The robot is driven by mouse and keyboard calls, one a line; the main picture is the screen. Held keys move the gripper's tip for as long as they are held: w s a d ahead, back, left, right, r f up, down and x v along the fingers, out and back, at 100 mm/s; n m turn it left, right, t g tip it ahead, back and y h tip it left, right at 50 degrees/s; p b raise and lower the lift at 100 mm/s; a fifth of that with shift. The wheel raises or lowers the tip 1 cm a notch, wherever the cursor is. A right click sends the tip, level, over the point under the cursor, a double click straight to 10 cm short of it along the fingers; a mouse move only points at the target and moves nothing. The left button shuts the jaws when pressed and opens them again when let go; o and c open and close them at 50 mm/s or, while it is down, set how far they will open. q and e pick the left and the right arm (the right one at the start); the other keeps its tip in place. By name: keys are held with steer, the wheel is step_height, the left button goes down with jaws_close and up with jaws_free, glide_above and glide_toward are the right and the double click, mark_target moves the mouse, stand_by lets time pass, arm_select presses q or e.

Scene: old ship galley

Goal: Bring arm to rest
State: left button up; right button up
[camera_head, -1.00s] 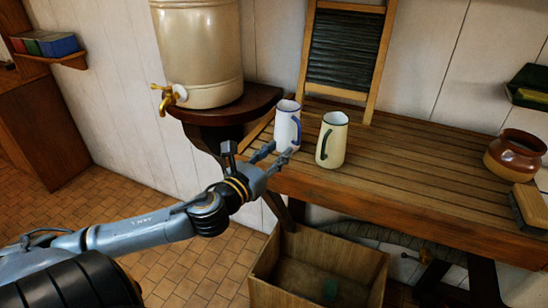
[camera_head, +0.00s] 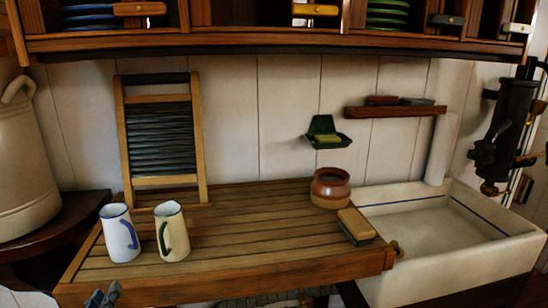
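My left gripper (camera_head: 104,297) shows only by its fingertips at the bottom left edge, in front of the drainboard's front edge. The tips stand apart with nothing between them; the rest of the arm is out of the picture. A white mug with a blue handle (camera_head: 117,236) and a cream mug with a dark handle (camera_head: 172,236) stand upright side by side on the left part of the wooden drainboard (camera_head: 250,230), clear of the gripper.
A washboard (camera_head: 160,140) leans on the wall behind the mugs. A brown pot (camera_head: 329,188) and a brush (camera_head: 356,225) sit at the drainboard's right end, beside a white sink (camera_head: 440,265). A large cream container (camera_head: 25,165) stands at left. Shelves overhang the top.

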arm_select(q)
steer(key=s+d+f+n+g+y, duration=0.15)
steer(key=s+f+n+g, duration=0.35)
steer(key=f+n, duration=0.55)
steer(key=s+d+f+n+g+h, duration=0.35)
steer(key=s+d+f+n, duration=0.25)
steer(key=s+d+n, duration=0.2)
steer(key=s+d+f+n+g+h, duration=0.2)
steer(key=s+d+f+n+g, duration=0.2)
steer(key=s+d+f+n, duration=0.3)
step_height(320, 180, down, 23)
steer(key=s+g, duration=0.1)
steer(key=s, duration=0.2)
steer(key=s+a+f+g, duration=0.1)
steer(key=s+a+f, duration=0.2)
steer(key=s+f, duration=1.3)
steer(key=shift+s+f+n+y, duration=0.3)
steer(key=shift+f+n, duration=0.05)
steer(key=shift+g, duration=0.25)
